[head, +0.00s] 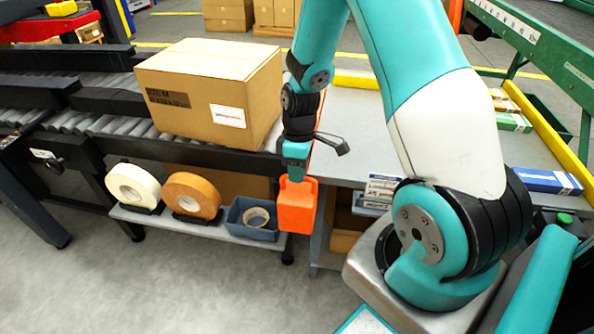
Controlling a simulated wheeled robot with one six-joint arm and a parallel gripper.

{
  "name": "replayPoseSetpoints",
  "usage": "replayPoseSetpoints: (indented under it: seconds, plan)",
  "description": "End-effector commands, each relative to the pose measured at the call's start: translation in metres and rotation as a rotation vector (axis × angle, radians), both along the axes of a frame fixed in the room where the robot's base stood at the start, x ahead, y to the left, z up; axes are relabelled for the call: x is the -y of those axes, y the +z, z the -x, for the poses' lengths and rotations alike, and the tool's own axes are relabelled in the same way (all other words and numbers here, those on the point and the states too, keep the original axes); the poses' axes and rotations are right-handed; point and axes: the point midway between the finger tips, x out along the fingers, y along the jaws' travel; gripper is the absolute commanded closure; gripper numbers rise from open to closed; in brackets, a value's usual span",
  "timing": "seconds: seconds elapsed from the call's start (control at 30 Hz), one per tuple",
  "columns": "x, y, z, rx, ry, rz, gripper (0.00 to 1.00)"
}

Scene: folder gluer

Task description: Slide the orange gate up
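An orange piece (297,208), apparently the orange gate, hangs at the right end of the roller conveyor, beside the grey table. A thin orange strip (319,125) runs up along the gap between conveyor and table; I cannot tell whether it is part of the same gate. My gripper (296,176) points down at the top of the orange piece and overlaps it in the picture. The fingertips are hidden or too small to tell, so I cannot see whether they are open or closed on it.
A cardboard box (212,97) sits on the roller conveyor (95,128), left of my arm. A low shelf (180,223) holds a white tape roll (132,187), an orange tape roll (192,196) and a blue-grey bin (240,222). The grey table (352,122) is mostly clear near my arm.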

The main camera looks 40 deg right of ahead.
Motion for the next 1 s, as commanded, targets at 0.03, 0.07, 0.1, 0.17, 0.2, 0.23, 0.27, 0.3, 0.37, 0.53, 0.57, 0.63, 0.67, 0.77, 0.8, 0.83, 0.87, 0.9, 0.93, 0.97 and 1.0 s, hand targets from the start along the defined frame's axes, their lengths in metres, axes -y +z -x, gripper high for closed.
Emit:
replayPoseSetpoints:
  seconds: [0.03,0.07,0.1,0.17,0.2,0.23,0.27,0.3,0.37,0.53,0.57,0.63,0.67,0.77,0.8,0.83,0.87,0.9,0.93,0.97,1.0]
  plan:
    - [0.000,0.000,0.000,0.000,0.000,0.000,1.00]
    - [0.000,0.000,0.000,0.000,0.000,0.000,1.00]
    - [0.000,0.000,0.000,0.000,0.000,0.000,1.00]
    - [0.000,0.002,0.000,0.000,0.000,0.000,1.00]
    - [0.000,0.005,0.000,0.000,0.000,0.000,1.00]
    - [0.000,0.007,0.000,0.001,0.000,-0.001,1.00]
    - [0.000,0.010,0.000,0.001,0.000,-0.001,1.00]
    - [0.000,0.016,0.000,0.001,0.000,-0.001,1.00]
    - [0.000,0.025,0.000,0.001,0.000,-0.001,1.00]
    - [0.000,0.051,-0.001,0.001,0.000,-0.001,1.00]
    - [0.000,0.054,-0.001,0.001,0.000,-0.001,1.00]
    - [0.000,0.058,-0.001,0.001,0.000,-0.001,1.00]
    - [0.000,0.058,-0.001,0.001,0.000,0.000,1.00]
    - [0.000,0.057,-0.001,0.002,0.000,0.000,1.00]
    - [0.000,0.056,-0.001,0.002,0.000,0.000,1.00]
    - [0.000,0.057,-0.001,0.002,0.000,0.000,1.00]
    - [0.000,0.057,-0.001,0.002,0.000,0.000,1.00]
    - [0.000,0.057,-0.001,0.003,-0.001,-0.001,1.00]
    - [0.000,0.057,-0.001,0.003,-0.001,-0.001,1.00]
    - [0.000,0.057,-0.001,0.003,0.000,-0.001,0.81]
    - [0.000,0.057,-0.001,0.003,0.000,-0.001,0.72]
